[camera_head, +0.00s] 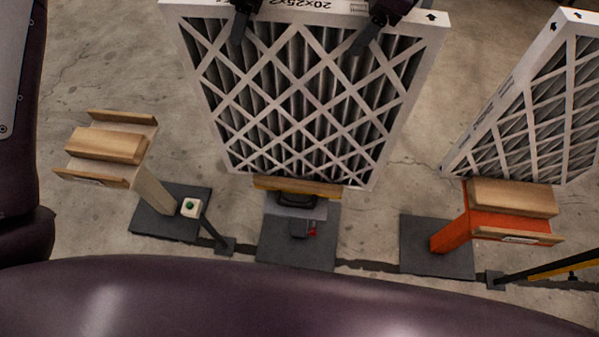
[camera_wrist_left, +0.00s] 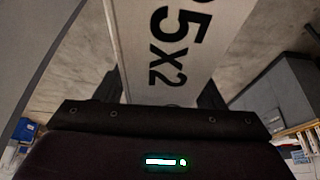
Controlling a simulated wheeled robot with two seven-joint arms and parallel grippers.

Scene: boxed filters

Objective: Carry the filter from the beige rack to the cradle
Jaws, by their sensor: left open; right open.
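A large white-framed pleated filter (camera_head: 300,95) stands tilted at the middle stand, which looks like the cradle (camera_head: 300,214). Its lower edge is at the wooden strip there; exact seating is hidden. The beige rack (camera_head: 152,188) at the left, with wooden blocks on top, is empty. My left gripper (camera_head: 240,32) is open at the filter's top edge, left of the printed size. In the left wrist view, the printed edge (camera_wrist_left: 175,50) lies between its fingers. My right gripper (camera_head: 370,36) is open at the same edge, further right. The far-side fingers are hidden in the head view.
An orange rack (camera_head: 452,234) at the right holds a second filter (camera_head: 535,120). A yellow and black bar (camera_head: 560,268) lies at lower right.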

